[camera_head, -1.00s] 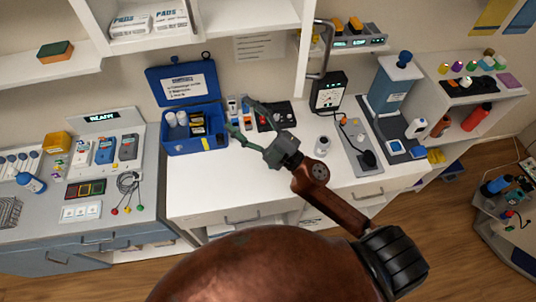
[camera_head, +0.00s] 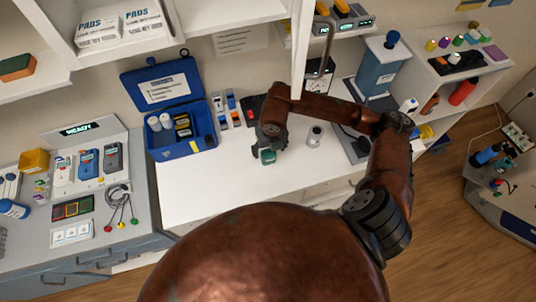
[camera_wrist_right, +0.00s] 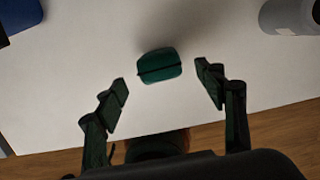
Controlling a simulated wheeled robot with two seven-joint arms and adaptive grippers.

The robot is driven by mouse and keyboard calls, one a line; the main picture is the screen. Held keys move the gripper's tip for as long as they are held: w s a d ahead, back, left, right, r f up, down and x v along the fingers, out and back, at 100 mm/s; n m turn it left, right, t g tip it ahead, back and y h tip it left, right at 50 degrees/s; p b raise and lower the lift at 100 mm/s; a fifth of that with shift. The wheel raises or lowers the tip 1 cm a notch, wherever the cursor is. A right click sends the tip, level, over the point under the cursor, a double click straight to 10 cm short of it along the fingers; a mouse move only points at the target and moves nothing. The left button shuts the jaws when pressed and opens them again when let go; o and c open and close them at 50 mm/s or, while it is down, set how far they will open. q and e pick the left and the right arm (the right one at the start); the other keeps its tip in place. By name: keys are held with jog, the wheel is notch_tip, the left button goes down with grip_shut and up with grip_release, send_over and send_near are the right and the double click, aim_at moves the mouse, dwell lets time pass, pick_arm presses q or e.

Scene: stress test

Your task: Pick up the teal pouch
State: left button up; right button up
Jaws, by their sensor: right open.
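The teal pouch (camera_wrist_right: 159,66) lies on the white counter in the right wrist view, a small rounded teal block with a dark line across it. It shows as a small teal patch in the head view (camera_head: 267,156), just below the end of my right arm. My right gripper (camera_wrist_right: 161,75) is open, with its two dark green fingers spread to either side of the pouch's near edge. Nothing is held between them. In the head view the wrist mostly hides the fingers. My left gripper is in no view.
An open blue case (camera_head: 185,140) stands left of the pouch. A grey cylinder (camera_head: 315,134) stands to the right, also seen in the wrist view (camera_wrist_right: 290,15). Shelves hang above the counter (camera_head: 215,195), whose front part is clear.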

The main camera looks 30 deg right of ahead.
aim_at(269, 155)
jog(key=shift+w+a+f, duration=0.1)
jog(key=shift+w+f, duration=0.05)
jog(key=shift+f, duration=0.8)
jog(key=f, duration=0.3)
jog(key=f+p, duration=0.1)
jog(key=f, duration=0.1)
jog(key=shift+w+d, duration=0.25)
jog(key=shift+w, duration=0.15)
jog(key=shift+c, duration=0.2)
jog(key=shift+r, duration=0.1)
jog(key=c, duration=1.4)
jog(key=shift+o, duration=0.2)
